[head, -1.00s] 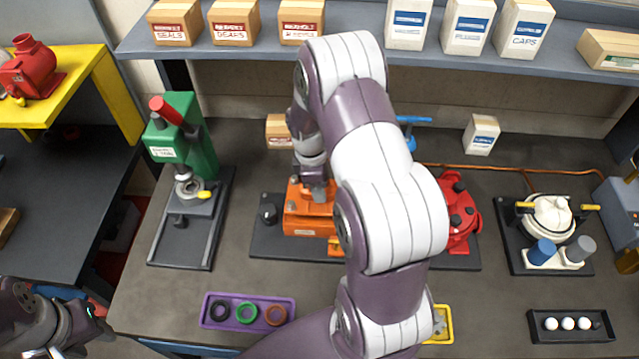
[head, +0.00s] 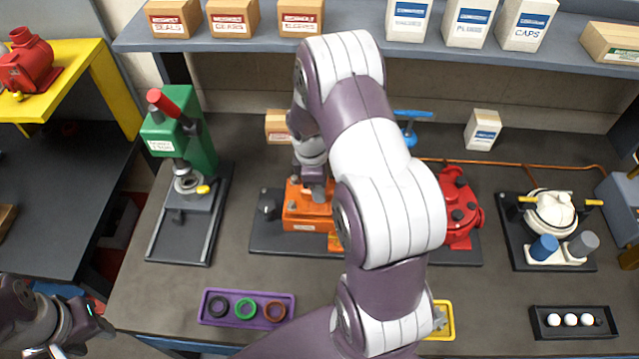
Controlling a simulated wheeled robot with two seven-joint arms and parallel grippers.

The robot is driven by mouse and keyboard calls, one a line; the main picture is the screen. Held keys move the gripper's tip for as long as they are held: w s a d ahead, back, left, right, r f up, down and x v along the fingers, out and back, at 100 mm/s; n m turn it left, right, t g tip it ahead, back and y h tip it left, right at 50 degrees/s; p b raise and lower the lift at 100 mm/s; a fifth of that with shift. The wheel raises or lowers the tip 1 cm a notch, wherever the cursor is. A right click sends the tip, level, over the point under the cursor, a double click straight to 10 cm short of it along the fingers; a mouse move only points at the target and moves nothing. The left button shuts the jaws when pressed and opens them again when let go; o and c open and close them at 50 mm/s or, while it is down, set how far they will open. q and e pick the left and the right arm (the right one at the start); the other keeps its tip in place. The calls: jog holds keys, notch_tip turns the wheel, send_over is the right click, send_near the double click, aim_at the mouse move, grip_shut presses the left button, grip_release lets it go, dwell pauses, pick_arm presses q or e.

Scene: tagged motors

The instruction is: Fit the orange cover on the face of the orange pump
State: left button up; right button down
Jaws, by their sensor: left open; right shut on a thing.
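The orange pump (head: 301,212) sits on a dark baseplate (head: 272,238) in the middle of the bench, partly behind my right arm. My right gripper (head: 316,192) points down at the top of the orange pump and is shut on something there. The held thing is mostly hidden by the gripper, so I cannot tell whether it is the orange cover or whether it is seated. A smaller orange piece (head: 335,242) shows low at the pump's right side, cut off by my arm. My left gripper (head: 88,325) is open and empty at the lower left, away from the pump.
A green press (head: 185,140) stands to the left. A purple tray (head: 246,325) with rings lies in front. A red pump (head: 461,208) and a blue valve handle (head: 411,115) are right of my arm. A yellow tray (head: 448,333) is partly hidden. Boxes line the shelf.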

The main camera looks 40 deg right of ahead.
jog(key=shift+f+b, duration=0.45)
jog(key=shift+f, duration=0.3)
jog(key=c, duration=0.9)
grip_release()
jog(key=o, duration=0.3)
notch_tip(320, 180, up, 6)
jog(key=p, duration=0.6)
jog(key=shift+r, duration=0.1)
